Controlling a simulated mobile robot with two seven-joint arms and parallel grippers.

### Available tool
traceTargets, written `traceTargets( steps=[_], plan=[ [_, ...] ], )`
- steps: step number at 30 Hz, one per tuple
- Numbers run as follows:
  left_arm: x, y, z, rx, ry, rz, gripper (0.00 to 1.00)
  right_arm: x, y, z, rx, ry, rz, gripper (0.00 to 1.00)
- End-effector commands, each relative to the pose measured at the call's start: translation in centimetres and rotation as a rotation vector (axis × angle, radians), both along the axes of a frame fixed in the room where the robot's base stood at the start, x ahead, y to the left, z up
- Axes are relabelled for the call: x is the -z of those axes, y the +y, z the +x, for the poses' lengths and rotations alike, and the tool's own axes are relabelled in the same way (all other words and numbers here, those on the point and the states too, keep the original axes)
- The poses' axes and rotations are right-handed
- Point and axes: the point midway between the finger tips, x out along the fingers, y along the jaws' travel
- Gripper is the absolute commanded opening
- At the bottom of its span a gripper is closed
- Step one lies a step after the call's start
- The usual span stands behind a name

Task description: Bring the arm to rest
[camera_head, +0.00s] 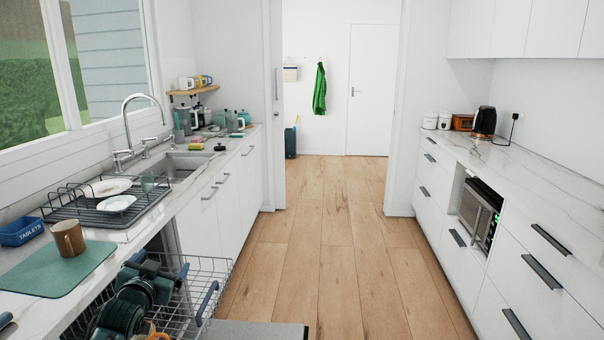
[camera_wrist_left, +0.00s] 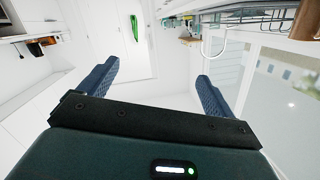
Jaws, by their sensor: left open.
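My left gripper (camera_head: 196,286) is at the lower left, in front of the open wire dishwasher rack. Its dark green arm comes in from the bottom left. In the left wrist view the two blue fingers of the gripper (camera_wrist_left: 158,70) stand wide apart with nothing between them. My right gripper does not show. A brown mug (camera_head: 69,239) stands upright on a green mat (camera_head: 45,272) on the left counter, apart from the gripper.
The wire dishwasher rack (camera_head: 226,262) juts into the aisle beside the left arm. A dish rack (camera_head: 75,205) with plates and a blue tablets box (camera_head: 20,231) are on the left counter. The wooden floor (camera_head: 325,235) is clear. A microwave (camera_head: 480,213) sits in the right cabinets.

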Motion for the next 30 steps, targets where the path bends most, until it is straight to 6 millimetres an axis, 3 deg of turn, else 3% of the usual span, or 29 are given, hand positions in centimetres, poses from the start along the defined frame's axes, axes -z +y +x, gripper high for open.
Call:
traceTargets(
  steps=[1, 5, 8, 12, 15, 18, 22, 25, 30],
  plan=[
    [2.0, -1.1, -1.4, 0.018, 0.025, -0.005, 0.9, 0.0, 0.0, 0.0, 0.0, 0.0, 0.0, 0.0],
    [7.1, -4.1, -5.5, 0.065, 0.096, -0.027, 0.9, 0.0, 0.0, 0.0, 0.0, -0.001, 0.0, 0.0],
    [11.3, -6.9, -10.0, 0.109, 0.163, -0.054, 0.9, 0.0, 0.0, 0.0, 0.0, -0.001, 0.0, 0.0],
    [16.5, -11.2, -18.3, 0.166, 0.272, -0.117, 0.9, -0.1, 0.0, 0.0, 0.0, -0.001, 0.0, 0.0],
    [18.9, -13.9, -24.5, 0.195, 0.347, -0.173, 0.9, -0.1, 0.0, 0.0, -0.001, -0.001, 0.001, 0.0],
    [19.9, -15.9, -29.7, 0.213, 0.408, -0.224, 0.9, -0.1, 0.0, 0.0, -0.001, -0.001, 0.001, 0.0],
    [20.3, -17.5, -34.3, 0.22, 0.463, -0.275, 0.9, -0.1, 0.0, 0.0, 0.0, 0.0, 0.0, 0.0],
    [20.3, -18.1, -36.0, 0.222, 0.484, -0.294, 0.9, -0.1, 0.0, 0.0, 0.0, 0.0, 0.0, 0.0],
    [20.3, -18.3, -36.7, 0.222, 0.493, -0.301, 0.9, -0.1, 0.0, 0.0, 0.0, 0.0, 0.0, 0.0]
  ],
)
